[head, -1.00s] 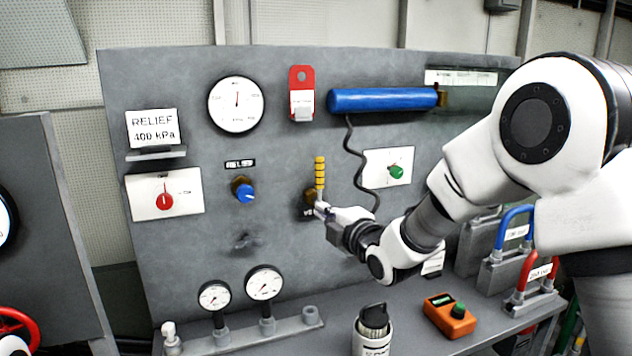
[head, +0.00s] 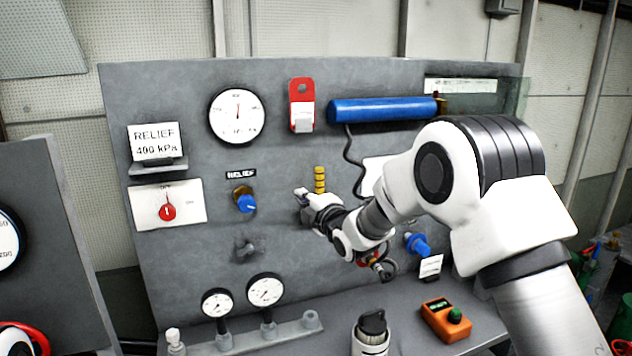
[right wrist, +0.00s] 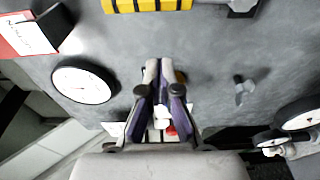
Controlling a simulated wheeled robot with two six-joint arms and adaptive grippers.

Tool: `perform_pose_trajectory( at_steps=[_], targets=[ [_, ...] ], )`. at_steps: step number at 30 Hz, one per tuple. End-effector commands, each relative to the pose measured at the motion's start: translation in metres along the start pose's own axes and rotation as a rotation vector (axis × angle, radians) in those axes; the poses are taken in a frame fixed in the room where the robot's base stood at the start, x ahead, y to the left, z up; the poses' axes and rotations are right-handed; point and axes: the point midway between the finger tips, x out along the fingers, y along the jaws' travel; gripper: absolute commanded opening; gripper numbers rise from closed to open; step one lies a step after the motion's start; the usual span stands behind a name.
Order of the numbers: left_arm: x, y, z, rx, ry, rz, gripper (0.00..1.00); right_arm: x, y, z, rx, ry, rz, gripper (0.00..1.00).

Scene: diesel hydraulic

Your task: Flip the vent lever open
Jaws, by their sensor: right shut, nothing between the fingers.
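The vent lever (head: 319,179) is a yellow handle with black bands, standing upright on the grey panel in the head view. Its lower end and mount are hidden behind my right gripper. My right gripper (head: 299,192) is shut and empty, with its tips just left of the lever in the head view. In the right wrist view the shut fingers (right wrist: 161,64) point toward the panel, and the yellow banded lever (right wrist: 150,4) is cut off by the top edge, apart from the fingertips. My left gripper is not in view.
The blue relief knob (head: 246,203) is left of the gripper. Two small gauges (head: 265,289) stand below. A blue cylinder (head: 385,110) and a black coiled cord are above right. An orange box (head: 447,319) and a canister (head: 371,335) stand on the bench.

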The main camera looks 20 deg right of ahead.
Motion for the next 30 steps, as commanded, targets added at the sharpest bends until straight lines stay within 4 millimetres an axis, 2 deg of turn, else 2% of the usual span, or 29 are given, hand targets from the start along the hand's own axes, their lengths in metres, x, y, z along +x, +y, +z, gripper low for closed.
perform_pose_trajectory(
  at_steps=[1,2,8,23,30],
  targets=[
    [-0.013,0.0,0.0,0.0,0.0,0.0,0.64,0.008,0.006,0.004,0.002,-0.001,0.001,0.0],
    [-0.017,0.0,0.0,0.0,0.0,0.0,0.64,0.008,0.006,0.012,0.004,-0.004,-0.001,0.0],
    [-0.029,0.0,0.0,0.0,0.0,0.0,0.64,0.013,0.003,0.036,0.002,-0.002,0.0,0.0],
    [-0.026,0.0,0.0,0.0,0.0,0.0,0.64,0.014,-0.001,0.04,0.007,0.0,0.001,0.0],
    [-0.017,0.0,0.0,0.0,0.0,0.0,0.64,0.013,-0.001,0.045,0.069,-0.001,0.012,0.0]
  ],
)
